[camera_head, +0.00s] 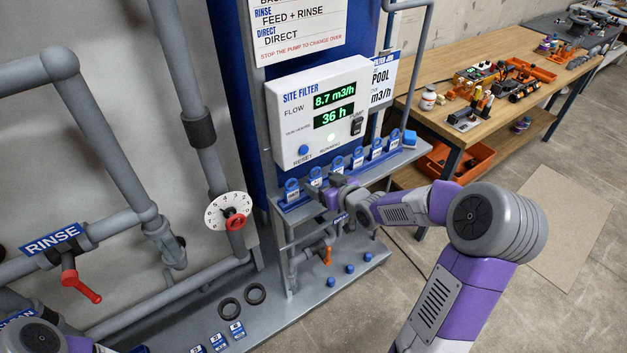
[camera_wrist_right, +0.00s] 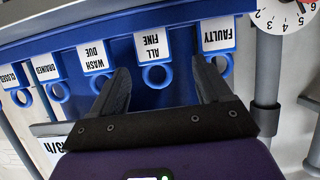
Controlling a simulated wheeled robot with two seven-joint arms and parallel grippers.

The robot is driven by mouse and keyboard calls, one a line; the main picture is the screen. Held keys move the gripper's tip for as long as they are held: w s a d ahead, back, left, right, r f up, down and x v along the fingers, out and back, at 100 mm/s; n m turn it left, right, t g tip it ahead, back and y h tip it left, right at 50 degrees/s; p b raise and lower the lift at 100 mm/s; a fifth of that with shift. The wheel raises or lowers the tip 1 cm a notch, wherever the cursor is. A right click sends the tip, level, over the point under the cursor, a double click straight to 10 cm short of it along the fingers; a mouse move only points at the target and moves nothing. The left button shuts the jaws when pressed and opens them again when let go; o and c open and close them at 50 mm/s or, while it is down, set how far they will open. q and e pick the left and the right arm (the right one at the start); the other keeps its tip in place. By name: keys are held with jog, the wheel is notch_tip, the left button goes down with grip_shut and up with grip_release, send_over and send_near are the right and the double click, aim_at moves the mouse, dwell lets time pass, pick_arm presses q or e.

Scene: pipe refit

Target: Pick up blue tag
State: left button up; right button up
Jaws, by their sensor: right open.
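In the upside-down right wrist view, the FAULTY tag (camera_wrist_right: 217,36), ALL FINE tag (camera_wrist_right: 154,48), WASH DUE tag (camera_wrist_right: 96,59), DRAINED tag (camera_wrist_right: 46,67) and CLOSED tag (camera_wrist_right: 9,78) show. My right gripper (camera_wrist_right: 160,68) is open, its fingers on either side of the ALL FINE tag's ring; I cannot tell if they touch it. In the head view my right gripper (camera_head: 331,191) is at the rack's left part. My left gripper is out of view.
The site filter box (camera_head: 318,112) stands just above the rack. A dial (camera_head: 228,211) with a red knob and grey pipes are at left. Small blue tags (camera_head: 218,341) and black rings lie on the grey base. A wooden workbench (camera_head: 440,70) stands at right.

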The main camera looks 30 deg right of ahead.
aim_at(317, 178)
jog(key=x, duration=0.1)
jog(key=b+x, duration=0.1)
jog(key=x, duration=0.1)
jog(key=b+x, duration=0.1)
jog(key=shift+w+d+f, duration=0.15)
jog(key=shift+w+d, duration=0.1)
jog(key=shift+w, duration=0.4)
jog(key=shift+c, duration=0.4)
jog(key=c, duration=1)
